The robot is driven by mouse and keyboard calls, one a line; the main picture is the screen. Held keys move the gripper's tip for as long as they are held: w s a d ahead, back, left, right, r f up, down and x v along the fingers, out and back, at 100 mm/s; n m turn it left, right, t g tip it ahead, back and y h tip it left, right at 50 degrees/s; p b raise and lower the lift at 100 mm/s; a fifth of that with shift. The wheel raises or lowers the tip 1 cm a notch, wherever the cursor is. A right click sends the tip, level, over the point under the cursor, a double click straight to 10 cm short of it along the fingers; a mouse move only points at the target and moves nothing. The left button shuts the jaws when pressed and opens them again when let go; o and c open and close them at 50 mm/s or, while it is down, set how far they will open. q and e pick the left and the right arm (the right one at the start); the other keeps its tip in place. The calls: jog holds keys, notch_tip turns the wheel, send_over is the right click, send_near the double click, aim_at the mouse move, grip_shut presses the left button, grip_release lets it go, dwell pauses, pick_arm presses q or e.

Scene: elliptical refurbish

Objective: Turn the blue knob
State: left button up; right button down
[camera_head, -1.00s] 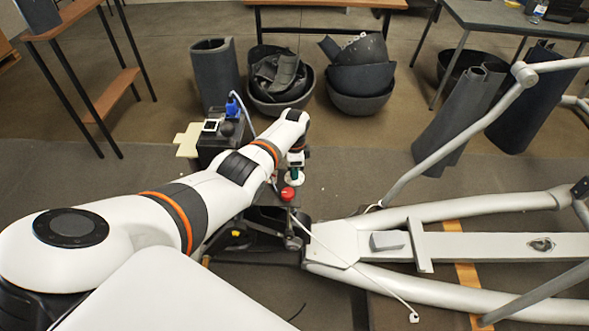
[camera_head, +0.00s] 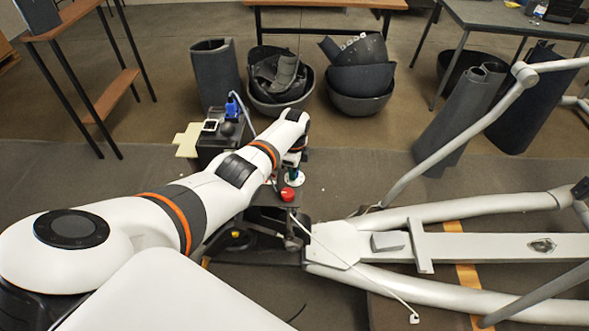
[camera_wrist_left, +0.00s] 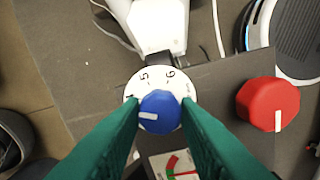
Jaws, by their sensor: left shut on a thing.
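The blue knob (camera_wrist_left: 160,112) has a white pointer line toward the left side in the left wrist view. It sits on a white numbered dial (camera_wrist_left: 133,88) on which a 5 and a 6 can be read. My left gripper (camera_wrist_left: 160,120) has green fingers, shut on the blue knob from both sides. In the head view my left gripper (camera_head: 293,172) is small and mostly hidden behind its own arm, and the blue knob cannot be made out there. My right gripper is not in view.
A red knob (camera_wrist_left: 268,104) with a white line is beside the dial; it also shows in the head view (camera_head: 288,194). A gauge with red and green bands (camera_wrist_left: 174,165) lies below the dial. A silver metal frame (camera_head: 480,246) fills the right.

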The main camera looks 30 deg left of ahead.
pick_arm(q)
jog(key=o, duration=1)
jog(key=shift+c, duration=0.2)
jog(key=shift+r, duration=0.35)
notch_tip(320, 180, up, 11)
jog(key=p, duration=0.3)
jog(key=shift+r, duration=0.15)
